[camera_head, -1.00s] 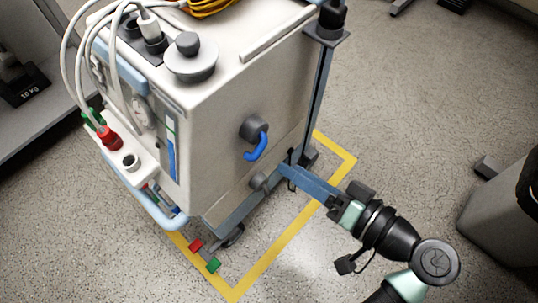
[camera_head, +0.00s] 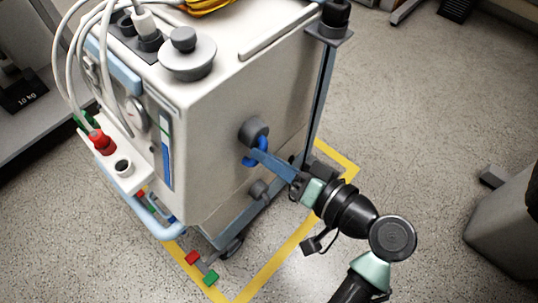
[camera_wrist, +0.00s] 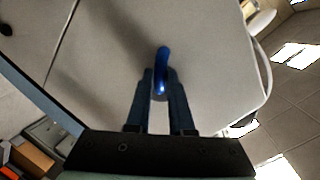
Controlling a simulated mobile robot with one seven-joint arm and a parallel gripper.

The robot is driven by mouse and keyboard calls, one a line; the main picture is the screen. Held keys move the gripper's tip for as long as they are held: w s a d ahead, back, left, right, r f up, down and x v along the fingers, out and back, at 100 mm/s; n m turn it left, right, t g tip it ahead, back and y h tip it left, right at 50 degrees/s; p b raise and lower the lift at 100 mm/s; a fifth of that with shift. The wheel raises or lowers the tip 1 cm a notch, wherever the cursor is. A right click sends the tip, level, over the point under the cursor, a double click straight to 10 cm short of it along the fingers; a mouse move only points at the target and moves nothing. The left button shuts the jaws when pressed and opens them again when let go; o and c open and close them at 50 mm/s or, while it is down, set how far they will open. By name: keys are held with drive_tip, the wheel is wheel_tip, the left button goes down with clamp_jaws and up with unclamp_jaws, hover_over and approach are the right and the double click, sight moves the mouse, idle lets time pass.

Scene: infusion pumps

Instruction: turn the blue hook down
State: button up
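The blue hook (camera_head: 249,156) sticks out of a round dark grey knob (camera_head: 254,131) on the side panel of the white pump machine (camera_head: 215,105). My gripper (camera_head: 257,155) reaches it from the lower right, and its blue-grey fingers partly cover the hook in the head view. In the wrist view the hook (camera_wrist: 162,72) lies between the fingertips (camera_wrist: 160,82), its shiny end towards me. One finger is on each side, very close to it. I cannot tell whether they touch or press on it.
A blue-grey post (camera_head: 321,90) runs along the machine's back edge. Yellow tape (camera_head: 290,249) marks the floor around the machine. A grey cabinet (camera_head: 508,215) stands at the right, with open floor between.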

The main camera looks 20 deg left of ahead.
clamp_jaws()
drive_tip(key=n+b, duration=0.1)
drive_tip(key=n+t, duration=0.1)
drive_tip(key=n+b, duration=0.1)
drive_tip(key=shift+w+f+n+t+b, duration=0.25)
drive_tip(key=shift+f+n+t+b, duration=0.05)
drive_tip(key=shift+n+b, duration=0.1)
drive_tip(key=o, duration=0.6)
unclamp_jaws()
